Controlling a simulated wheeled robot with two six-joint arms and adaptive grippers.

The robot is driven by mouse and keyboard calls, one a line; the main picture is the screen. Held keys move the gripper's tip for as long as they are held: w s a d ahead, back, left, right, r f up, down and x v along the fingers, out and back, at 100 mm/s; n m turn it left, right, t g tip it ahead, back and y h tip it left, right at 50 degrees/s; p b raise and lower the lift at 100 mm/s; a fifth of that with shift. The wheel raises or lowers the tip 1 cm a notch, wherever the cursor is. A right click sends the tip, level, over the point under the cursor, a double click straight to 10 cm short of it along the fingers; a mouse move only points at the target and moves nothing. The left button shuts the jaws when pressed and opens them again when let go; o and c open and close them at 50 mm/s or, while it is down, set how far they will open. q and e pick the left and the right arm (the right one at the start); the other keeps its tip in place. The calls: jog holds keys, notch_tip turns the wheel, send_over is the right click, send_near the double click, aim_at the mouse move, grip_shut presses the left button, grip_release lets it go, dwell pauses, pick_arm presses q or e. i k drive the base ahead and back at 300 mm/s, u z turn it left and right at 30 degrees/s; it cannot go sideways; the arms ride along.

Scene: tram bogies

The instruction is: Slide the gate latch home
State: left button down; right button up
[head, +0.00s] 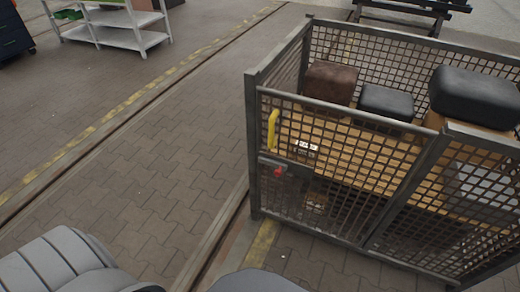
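A mesh gate (330,178) forms the front of a grey metal cage at the right of the head view. A yellow upright handle (272,130) is fixed near the gate's left edge. Below it is the gate latch (270,162), a small grey part with a red knob (279,171), close to the left corner post (253,150). The latch is too small to tell how far its bolt reaches. Neither of my grippers is in view.
The cage holds brown and black cushioned blocks (386,102) and wooden boards. A white shelf cart (128,38) stands at the upper left, beside a dark cabinet (14,32). A rail groove (110,130) crosses the paving. The paving left of the cage is clear.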

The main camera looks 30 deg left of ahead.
aim_at(262, 160)
jog(key=u, duration=1.4)
jog(key=k, duration=1.25)
jog(key=z, duration=0.2)
jog(key=i, duration=0.65)
jog(key=z, duration=0.45)
jog(key=i, duration=0.85)
jog(key=u, duration=0.4)
